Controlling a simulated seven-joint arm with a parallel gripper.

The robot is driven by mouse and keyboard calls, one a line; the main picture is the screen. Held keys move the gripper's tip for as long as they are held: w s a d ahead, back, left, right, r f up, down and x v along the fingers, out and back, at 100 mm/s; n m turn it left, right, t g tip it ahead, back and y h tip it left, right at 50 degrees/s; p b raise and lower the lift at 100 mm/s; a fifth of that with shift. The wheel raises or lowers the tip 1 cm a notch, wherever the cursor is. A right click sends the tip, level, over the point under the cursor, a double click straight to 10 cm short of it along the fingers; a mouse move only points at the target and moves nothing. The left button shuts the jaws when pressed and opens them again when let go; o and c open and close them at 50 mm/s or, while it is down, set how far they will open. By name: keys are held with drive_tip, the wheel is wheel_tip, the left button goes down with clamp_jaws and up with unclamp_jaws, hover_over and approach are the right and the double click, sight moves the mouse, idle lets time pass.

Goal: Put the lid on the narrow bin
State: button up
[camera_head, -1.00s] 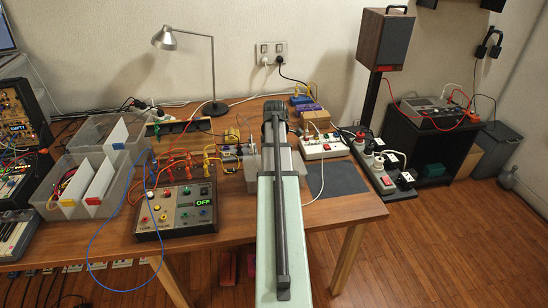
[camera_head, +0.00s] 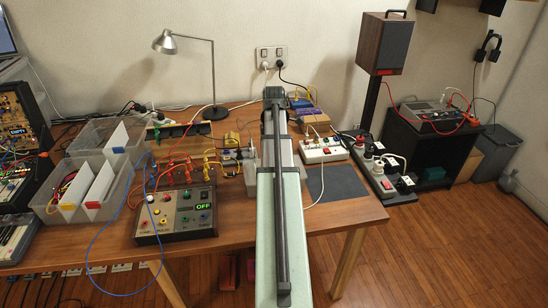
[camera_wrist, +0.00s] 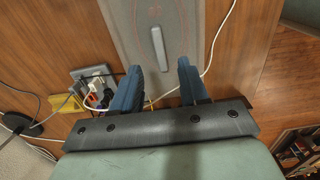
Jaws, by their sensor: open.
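In the wrist view, my gripper (camera_wrist: 159,67) is open, with a dark blue finger on each side and nothing between the tips. Beyond the fingers is a long, narrow grey panel, which looks like a lid (camera_wrist: 182,20), with a raised bar handle (camera_wrist: 158,48) along its middle. The handle lies just ahead of the gap between the fingertips. I cannot tell whether the panel rests on a bin. In the head view, my arm hides the fingers; part of a translucent container (camera_head: 251,171) shows left of the arm. I cannot tell whether it is the narrow bin.
Two clear bins with white dividers (camera_head: 103,183) stand at the left. A control box (camera_head: 176,213) with cables sits left of my arm, and a power strip (camera_head: 322,150) right of it. In the wrist view, a white cable (camera_wrist: 218,45) runs beside the panel. A dark mat (camera_head: 338,183) is bare.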

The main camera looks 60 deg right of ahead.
wheel_tip(320, 180, up, 8)
drive_tip(key=shift+f, duration=0.15)
idle(0.3)
idle(0.4)
